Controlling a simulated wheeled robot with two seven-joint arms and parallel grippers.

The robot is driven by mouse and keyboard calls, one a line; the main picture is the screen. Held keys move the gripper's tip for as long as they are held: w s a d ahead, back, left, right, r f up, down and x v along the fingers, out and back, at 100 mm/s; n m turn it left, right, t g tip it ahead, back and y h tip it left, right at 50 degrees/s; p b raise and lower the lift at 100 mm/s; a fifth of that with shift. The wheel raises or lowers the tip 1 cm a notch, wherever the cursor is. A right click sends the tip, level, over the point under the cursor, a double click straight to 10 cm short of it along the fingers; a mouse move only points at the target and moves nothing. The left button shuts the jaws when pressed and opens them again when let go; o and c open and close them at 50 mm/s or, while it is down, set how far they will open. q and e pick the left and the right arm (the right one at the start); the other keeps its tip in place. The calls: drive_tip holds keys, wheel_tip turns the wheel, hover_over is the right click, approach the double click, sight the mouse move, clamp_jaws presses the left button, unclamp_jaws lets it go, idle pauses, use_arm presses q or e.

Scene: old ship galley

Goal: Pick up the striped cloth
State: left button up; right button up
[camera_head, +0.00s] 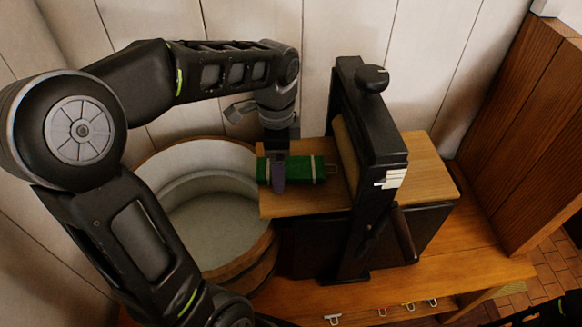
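The striped cloth (305,169) is a folded green bundle with pale stripes. It lies on the left part of a wooden board (285,205) that runs through a black-framed roller press. My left gripper (278,172) points down at the cloth's left part, and one grey finger overlaps its near side. The other finger is hidden, so I cannot tell whether the gripper is closed on the cloth. The cloth appears to rest on the board. My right gripper is not in view.
A wooden tub (262,265) with a pale inside stands left of the board. The press frame (372,130), with a top knob and side handle (404,235), rises right of the cloth. Several small clips (333,318) line the bench's front edge. A wooden cabinet (525,125) stands at right.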

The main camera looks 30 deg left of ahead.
use_arm(q)
drive_tip(key=shift+c, duration=0.5)
drive_tip(key=c, duration=1.5)
wheel_tip(320, 180, up, 10)
drive_tip(key=shift+r+p, duration=0.1)
drive_tip(key=shift+p, duration=0.35)
